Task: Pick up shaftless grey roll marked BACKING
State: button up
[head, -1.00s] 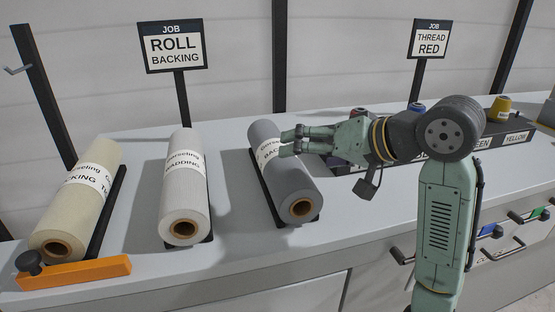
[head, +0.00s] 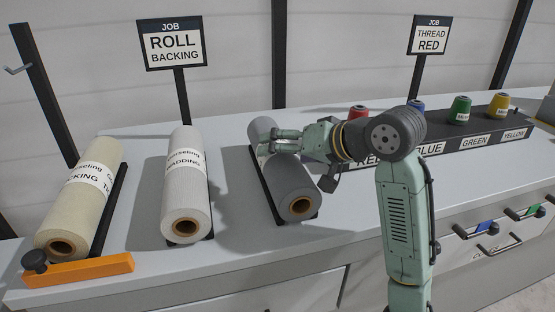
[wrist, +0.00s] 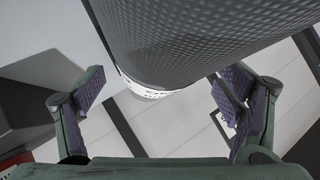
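The grey roll (head: 293,182) lies on a dark cradle on the counter, with its brown core end facing me. Its white label band is mostly hidden behind my gripper in the head view; a strip of the label (wrist: 149,91) shows in the wrist view. My gripper (head: 267,143) reaches over the roll's middle from the right. In the wrist view, the fingers (wrist: 163,93) are spread, with the grey roll (wrist: 190,35) ahead between them and visible gaps at the sides. I cannot tell whether either finger touches it. A sign (head: 173,45) reads JOB ROLL BACKING.
A cream roll (head: 70,215) lies farther left, beside an orange bar (head: 85,271) with a dark knob. A thread rack (head: 455,145) with coloured spools stands at right. Counter between the rolls is clear.

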jog(key=c, duration=1.4)
jog(key=shift+r, duration=0.1)
